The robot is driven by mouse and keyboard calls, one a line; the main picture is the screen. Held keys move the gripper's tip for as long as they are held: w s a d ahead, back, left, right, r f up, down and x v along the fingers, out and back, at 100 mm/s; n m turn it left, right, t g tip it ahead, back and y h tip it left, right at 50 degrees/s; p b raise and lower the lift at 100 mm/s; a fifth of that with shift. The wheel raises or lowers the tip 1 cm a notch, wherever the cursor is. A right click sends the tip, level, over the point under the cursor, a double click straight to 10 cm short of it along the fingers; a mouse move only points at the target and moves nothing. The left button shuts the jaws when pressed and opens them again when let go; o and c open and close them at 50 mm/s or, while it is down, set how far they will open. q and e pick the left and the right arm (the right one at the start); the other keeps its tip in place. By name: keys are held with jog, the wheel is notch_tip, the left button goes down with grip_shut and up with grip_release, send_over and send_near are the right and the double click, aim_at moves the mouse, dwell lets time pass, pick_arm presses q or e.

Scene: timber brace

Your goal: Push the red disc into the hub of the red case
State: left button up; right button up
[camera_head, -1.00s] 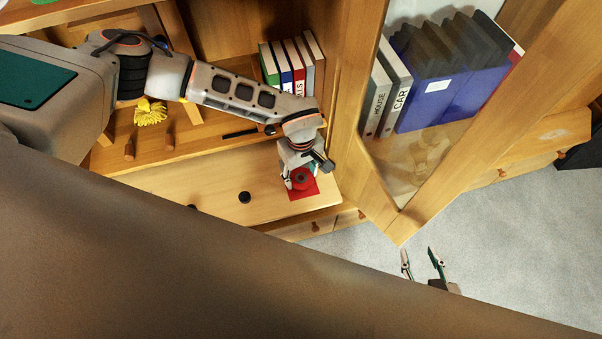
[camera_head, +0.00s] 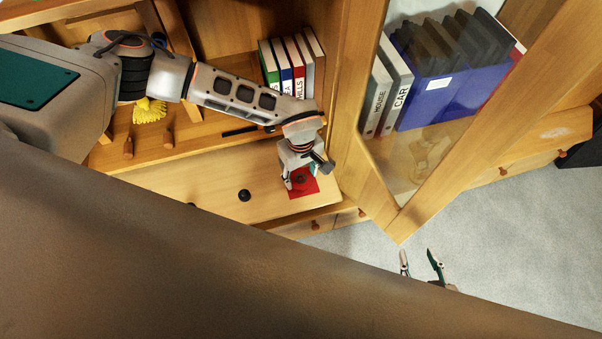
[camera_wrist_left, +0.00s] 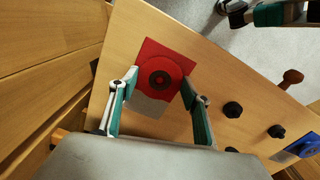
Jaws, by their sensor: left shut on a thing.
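The red case (camera_head: 304,190) is a flat red square on the pale wooden board, near its right end. In the left wrist view the case (camera_wrist_left: 150,48) lies below the round red disc (camera_wrist_left: 160,66), which has a dark centre. My left gripper (camera_head: 299,178) points down over the case. My right gripper (camera_head: 421,264) is open and empty over the grey floor, far from the case.
A black knob (camera_head: 244,196) stands on the board left of the case. The wrist view shows several dark knobs and a blue piece (camera_wrist_left: 303,145). Books (camera_head: 290,68) stand on the shelf behind. The open glass door (camera_head: 400,218) is close on the right.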

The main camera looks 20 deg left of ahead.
pick_arm(q)
jog(key=shift+p, duration=0.3)
dwell(1.1)
jog(key=shift+f, duration=0.2)
jog(key=o, duration=1)
jog(key=shift+c, duration=0.2)
jog(key=shift+r, duration=0.15)
notch_tip(320, 180, up, 12)
